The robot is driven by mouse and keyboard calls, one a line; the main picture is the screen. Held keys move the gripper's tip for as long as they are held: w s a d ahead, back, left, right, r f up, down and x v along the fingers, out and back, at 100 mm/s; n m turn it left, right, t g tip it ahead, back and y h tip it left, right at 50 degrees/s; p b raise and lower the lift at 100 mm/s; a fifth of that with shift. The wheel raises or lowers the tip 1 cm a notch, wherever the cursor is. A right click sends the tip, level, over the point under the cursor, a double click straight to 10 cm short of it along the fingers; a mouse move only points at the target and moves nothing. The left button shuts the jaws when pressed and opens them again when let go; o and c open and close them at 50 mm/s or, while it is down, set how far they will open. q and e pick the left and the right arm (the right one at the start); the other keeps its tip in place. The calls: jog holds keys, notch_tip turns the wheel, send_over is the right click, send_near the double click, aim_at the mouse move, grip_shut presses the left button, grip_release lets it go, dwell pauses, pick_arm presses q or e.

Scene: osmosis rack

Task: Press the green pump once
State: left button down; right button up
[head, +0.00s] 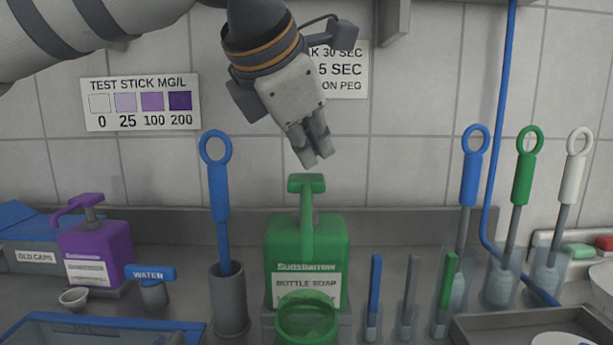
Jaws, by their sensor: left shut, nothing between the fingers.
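The green pump (306,184) tops a green bottle (340,250) whose label reads "Bottle Soap". It stands upright at the middle of the counter, against the back wall. A green cup (307,318) stands in front of the bottle and covers its lower part. My left gripper (312,160) comes in from the upper left and points down. Its fingers are shut and empty, and in the picture they are just above the pump head. I cannot tell the exact gap in depth. My right gripper is not in view.
A blue-handled brush (218,190) stands in a grey holder left of the bottle. A purple pump bottle (98,243) is farther left. Several short sticks, including a blue one (375,285), and ring-handled brushes stand to the right. A grey tray (480,328) is at front right.

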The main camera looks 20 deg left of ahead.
pick_arm(q)
jog(key=shift+r, duration=0.15)
jog(key=shift+r, duration=2.5)
